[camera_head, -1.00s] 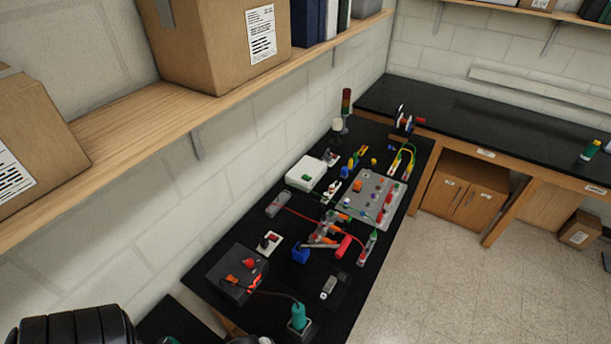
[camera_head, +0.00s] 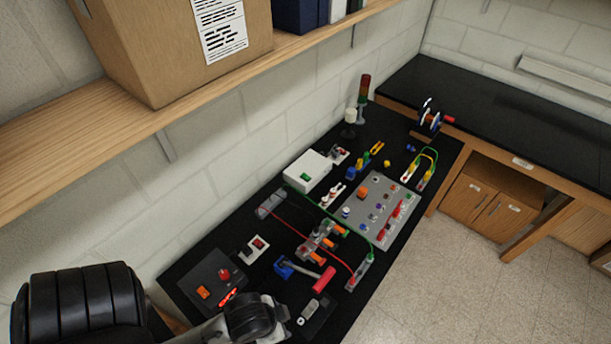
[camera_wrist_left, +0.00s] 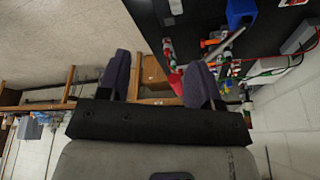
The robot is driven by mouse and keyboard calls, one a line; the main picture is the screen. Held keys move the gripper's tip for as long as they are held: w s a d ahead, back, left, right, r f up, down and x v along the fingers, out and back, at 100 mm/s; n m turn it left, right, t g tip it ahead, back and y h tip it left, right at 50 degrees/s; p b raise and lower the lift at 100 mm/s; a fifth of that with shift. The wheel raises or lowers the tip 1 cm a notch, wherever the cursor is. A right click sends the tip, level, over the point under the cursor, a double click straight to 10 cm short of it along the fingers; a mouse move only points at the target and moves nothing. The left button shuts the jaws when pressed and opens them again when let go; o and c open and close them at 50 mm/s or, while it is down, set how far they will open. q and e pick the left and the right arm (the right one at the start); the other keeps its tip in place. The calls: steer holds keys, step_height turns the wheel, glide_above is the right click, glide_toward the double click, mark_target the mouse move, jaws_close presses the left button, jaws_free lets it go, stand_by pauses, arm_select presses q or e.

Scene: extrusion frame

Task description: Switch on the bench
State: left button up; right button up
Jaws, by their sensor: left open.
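The black-topped bench (camera_head: 190,260) runs along the wall. At its near end is a dark grey box (camera_head: 192,270) with an orange part (camera_head: 203,292), a red knob (camera_head: 224,274) and a bright red part (camera_head: 228,297). My right gripper is not in view.
A blue holder (camera_head: 284,268), a red-handled tool (camera_head: 323,280) and a grey panel (camera_head: 365,190) with coloured parts crowd the bench. A signal tower (camera_head: 364,95) stands at the back. A wooden shelf (camera_head: 120,155) with a cardboard box overhangs the left side. Floor at right is clear.

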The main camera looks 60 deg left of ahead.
arm_select(q)
steer(key=shift+w+d, duration=0.1)
steer(key=shift+d, duration=0.1)
steer(key=shift+w+r, duration=0.1)
